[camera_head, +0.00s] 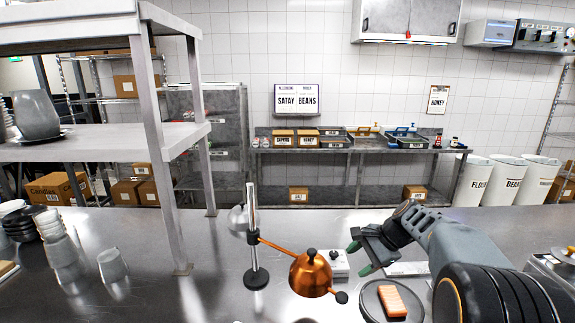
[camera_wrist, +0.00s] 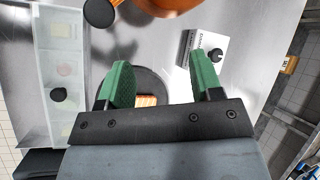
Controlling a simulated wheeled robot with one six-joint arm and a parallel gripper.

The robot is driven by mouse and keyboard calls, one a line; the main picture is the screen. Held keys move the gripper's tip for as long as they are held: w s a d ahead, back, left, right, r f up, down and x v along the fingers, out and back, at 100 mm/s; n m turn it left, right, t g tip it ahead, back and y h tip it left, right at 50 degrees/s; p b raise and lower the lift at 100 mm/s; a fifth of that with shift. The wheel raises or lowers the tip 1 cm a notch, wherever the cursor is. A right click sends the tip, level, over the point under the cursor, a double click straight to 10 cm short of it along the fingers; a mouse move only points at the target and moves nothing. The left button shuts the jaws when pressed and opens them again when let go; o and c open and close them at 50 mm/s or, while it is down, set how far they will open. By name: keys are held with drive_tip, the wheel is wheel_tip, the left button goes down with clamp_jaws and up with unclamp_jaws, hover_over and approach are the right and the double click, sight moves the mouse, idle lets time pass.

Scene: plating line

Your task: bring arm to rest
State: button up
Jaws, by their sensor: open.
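My gripper (camera_head: 362,262) is held above the steel counter (camera_head: 200,295), right of a copper pot-shaped vessel. In the wrist view its two green fingers (camera_wrist: 158,82) stand wide apart with nothing between them. Below and behind the fingers lies a dark round plate (camera_head: 371,306) with an orange, pale-striped block (camera_head: 392,300) on it. In the wrist view the left finger and the gripper body hide much of the plate and the block.
The copper vessel (camera_head: 310,275) hangs on an arm from an upright stand (camera_head: 253,245), close left of my gripper. A white box with a black knob (camera_head: 340,262) sits behind it. A steel shelf post (camera_head: 158,150) rises at left, near clear cups (camera_head: 112,264).

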drive_tip(key=s+a+n+t+h, duration=0.1)
drive_tip(key=s+n+h, duration=0.5)
drive_tip(key=s+n, duration=0.6)
drive_tip(key=s+a, duration=0.1)
drive_tip(key=s, duration=0.6)
drive_tip(key=shift+s+a+f+t, duration=0.35)
drive_tip(key=shift+a+t, duration=0.05)
drive_tip(key=shift+s+d+f+n+h, duration=0.15)
drive_tip(key=shift+s+f+n+h, duration=0.15)
drive_tip(key=shift+s+n, duration=0.2)
